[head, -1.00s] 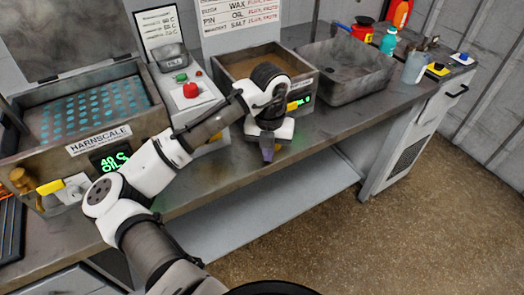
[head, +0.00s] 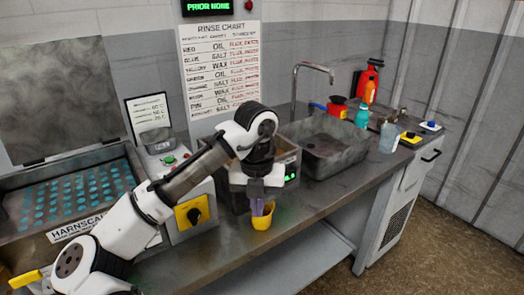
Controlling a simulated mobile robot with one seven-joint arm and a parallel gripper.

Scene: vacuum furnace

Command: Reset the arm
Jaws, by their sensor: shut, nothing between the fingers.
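My arm reaches in from the lower left in the head view and bends downward at its end. My gripper (head: 262,207) points down just in front of the second bath (head: 290,160). Its fingers are shut with nothing seen between them. A yellow part (head: 262,222) shows right behind and below the fingertips; I cannot tell whether they touch it. My arm hides much of the second bath.
The bath marked HARNSCALE (head: 75,200) stands at left with its lid up. A yellow plate with a black dial (head: 191,212) is beside my arm. A sink (head: 335,150), bottles and a jug (head: 388,138) stand right. The bench front (head: 320,200) is clear.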

